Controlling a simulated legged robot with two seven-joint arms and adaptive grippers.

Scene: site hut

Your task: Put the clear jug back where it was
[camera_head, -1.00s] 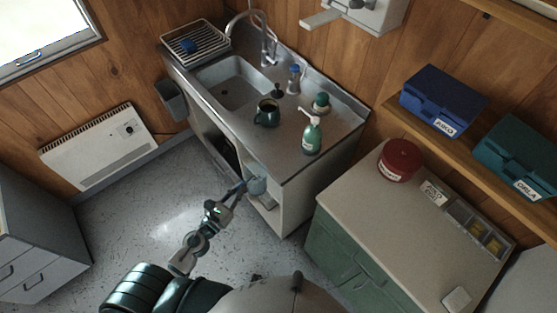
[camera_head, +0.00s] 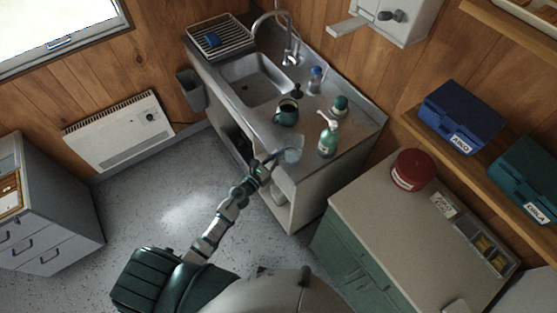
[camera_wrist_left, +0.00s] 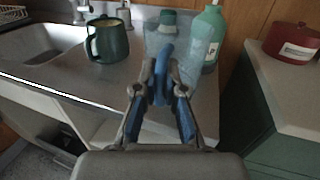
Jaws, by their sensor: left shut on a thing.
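The clear jug (camera_head: 293,152) is at the front edge of the steel counter (camera_head: 312,170), left of the green pump bottle (camera_head: 328,140). My left gripper (camera_head: 272,163) is shut on the jug at its handle side. In the left wrist view the see-through jug (camera_wrist_left: 190,62) is beyond the fingers (camera_wrist_left: 160,95), with a blue handle part between them. The green bottle (camera_wrist_left: 206,38) stands just behind it. I cannot tell whether the jug's base touches the counter. My right gripper is not in view.
A dark green mug (camera_head: 287,112) stands on the counter by the sink (camera_head: 255,80). A green-capped container (camera_head: 340,106) and a blue-topped bottle (camera_head: 315,79) stand farther back. A red tin (camera_head: 411,170) sits on the green cabinet's top. The cabinet below the counter is open-fronted.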

